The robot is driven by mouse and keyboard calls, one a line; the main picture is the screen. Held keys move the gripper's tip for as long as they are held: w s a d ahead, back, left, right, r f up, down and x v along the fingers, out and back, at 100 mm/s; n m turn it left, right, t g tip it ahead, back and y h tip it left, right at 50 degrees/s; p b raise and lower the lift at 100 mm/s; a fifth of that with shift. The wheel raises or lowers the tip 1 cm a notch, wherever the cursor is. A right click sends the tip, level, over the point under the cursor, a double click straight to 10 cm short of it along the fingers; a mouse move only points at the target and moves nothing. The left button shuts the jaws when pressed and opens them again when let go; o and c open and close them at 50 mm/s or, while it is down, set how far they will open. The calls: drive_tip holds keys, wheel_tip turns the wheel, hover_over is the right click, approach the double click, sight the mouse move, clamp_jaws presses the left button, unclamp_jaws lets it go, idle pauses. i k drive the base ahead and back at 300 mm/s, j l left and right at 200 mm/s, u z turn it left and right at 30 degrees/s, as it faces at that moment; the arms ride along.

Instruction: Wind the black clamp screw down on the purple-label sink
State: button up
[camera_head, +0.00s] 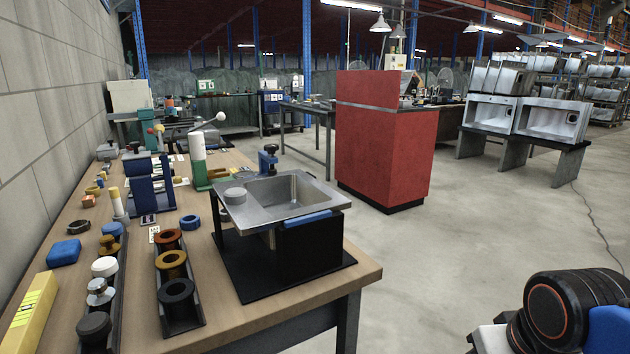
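A steel sink (295,189) with a square basin rests on a black stand (312,250) at the near right corner of the wooden bench. A blue clamp (266,163) stands at the sink's back edge, with a dark screw knob (271,148) on top. I cannot tell how far the screw is wound or whether it touches the rim. A grey round piece (235,195) sits on the sink's left deck, and a blue strip lies along its front edge. No purple label can be made out. My gripper is not in view; only parts of my arm show at the lower right.
The wooden bench (225,255) holds a rack of rings (174,262), several knobs, a yellow level (35,310) and a blue stand (150,185). A red cabinet (383,145) stands behind the sink. The floor right of the bench is clear.

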sight(270, 148)
drive_tip(key=l+u, duration=0.5)
drive_tip(key=l, duration=0.15)
drive_tip(key=l+u, duration=0.45)
drive_tip(key=l, duration=0.2)
drive_tip(key=k, duration=0.05)
